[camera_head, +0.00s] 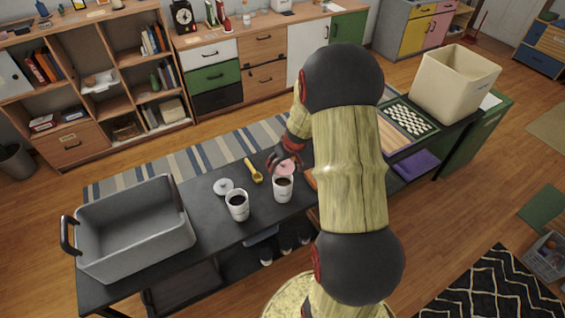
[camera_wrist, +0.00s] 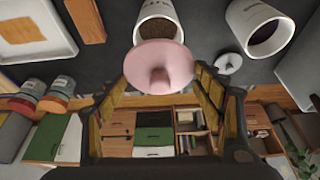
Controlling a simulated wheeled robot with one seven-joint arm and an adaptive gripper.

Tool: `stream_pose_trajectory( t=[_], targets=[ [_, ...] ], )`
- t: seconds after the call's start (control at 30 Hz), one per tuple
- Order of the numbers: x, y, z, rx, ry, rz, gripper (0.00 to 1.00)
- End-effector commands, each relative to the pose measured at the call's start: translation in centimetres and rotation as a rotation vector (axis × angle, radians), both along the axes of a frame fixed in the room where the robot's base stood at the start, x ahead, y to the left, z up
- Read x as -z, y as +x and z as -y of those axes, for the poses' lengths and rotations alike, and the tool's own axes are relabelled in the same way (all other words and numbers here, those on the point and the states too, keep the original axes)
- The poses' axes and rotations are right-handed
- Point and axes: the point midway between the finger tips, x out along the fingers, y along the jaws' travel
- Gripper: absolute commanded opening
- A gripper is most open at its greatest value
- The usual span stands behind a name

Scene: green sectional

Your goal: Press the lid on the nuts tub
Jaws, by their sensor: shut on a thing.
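My gripper (camera_head: 276,162) is shut on a pink round lid (camera_wrist: 158,65) with a knob; the lid also shows in the head view (camera_head: 285,167). The lid is beside the rim of a white tub (camera_head: 283,189) with dark brown contents. In the wrist view it overlaps the edge of that tub (camera_wrist: 158,29), whose mouth is still visible. I cannot tell whether they touch. A second white tub (camera_head: 237,206), also open with dark contents, stands to the left. A pale grey lid (camera_head: 223,186) lies on the table behind it. The tub labels are too small to read.
A grey bin (camera_head: 135,228) fills the table's left end. A patterned board (camera_head: 408,118) and a beige bin (camera_head: 455,82) stand to the right. My arm hides part of the table.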

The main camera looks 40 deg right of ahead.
Motion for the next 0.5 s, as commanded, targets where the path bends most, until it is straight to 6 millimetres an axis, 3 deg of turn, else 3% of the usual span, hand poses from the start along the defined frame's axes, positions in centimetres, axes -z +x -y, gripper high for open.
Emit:
stream_pose_trajectory(
  t=[0.5],
  targets=[
    [3.5,0.0,0.0,-0.003,-0.001,0.0,0.5]
  ],
)
